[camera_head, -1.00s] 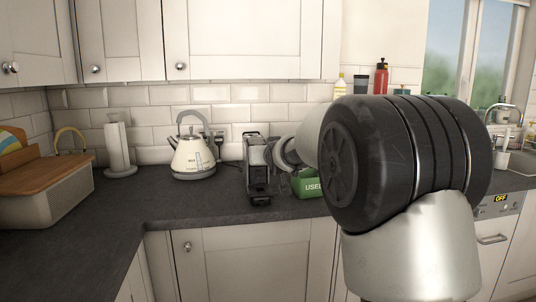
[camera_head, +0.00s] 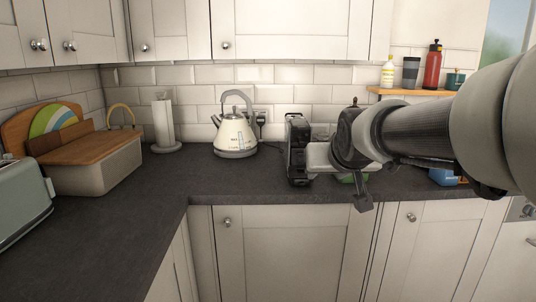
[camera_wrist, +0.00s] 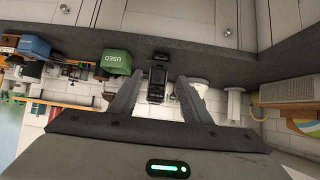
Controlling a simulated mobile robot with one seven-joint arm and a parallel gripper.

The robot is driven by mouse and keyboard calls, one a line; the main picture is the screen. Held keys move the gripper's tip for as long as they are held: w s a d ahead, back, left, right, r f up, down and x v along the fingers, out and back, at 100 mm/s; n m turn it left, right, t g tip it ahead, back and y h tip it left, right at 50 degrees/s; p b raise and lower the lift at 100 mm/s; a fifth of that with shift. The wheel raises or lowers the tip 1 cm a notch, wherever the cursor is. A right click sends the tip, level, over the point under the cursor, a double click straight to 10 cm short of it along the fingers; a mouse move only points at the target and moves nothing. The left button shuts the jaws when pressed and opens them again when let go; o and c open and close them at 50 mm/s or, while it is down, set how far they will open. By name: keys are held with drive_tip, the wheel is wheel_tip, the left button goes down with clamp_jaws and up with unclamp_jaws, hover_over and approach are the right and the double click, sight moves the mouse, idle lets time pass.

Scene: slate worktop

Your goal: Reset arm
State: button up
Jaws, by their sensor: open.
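My arm reaches in from the right in the head view. My gripper (camera_head: 362,192) is over the worktop's front edge, to the right of the black coffee machine (camera_head: 298,150); one dark finger shows there. In the wrist view, which is upside down, my gripper (camera_wrist: 158,78) has its two fingers spread apart. No object is held between them. The coffee machine (camera_wrist: 158,82) shows beyond, in the gap between the fingers.
A cream kettle (camera_head: 235,135) stands on the slate worktop (camera_head: 130,195), with a paper towel roll (camera_head: 163,122) and a bread bin (camera_head: 95,168) to its left. A toaster (camera_head: 20,200) is at the far left. Bottles stand on a wooden shelf (camera_head: 410,92). The worktop's left front is clear.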

drive_tip(key=s+f+g, duration=0.3)
drive_tip(key=s+f, duration=0.2)
drive_tip(key=s, duration=0.8)
drive_tip(key=s+f+g, duration=0.2)
drive_tip(key=s+f, duration=0.3)
drive_tip(key=s, duration=0.8)
wheel_tip(320, 180, up, 24)
drive_tip(key=p, duration=2.5)
drive_tip(key=shift+s+a+r, duration=0.15)
drive_tip(key=shift+a, duration=0.2)
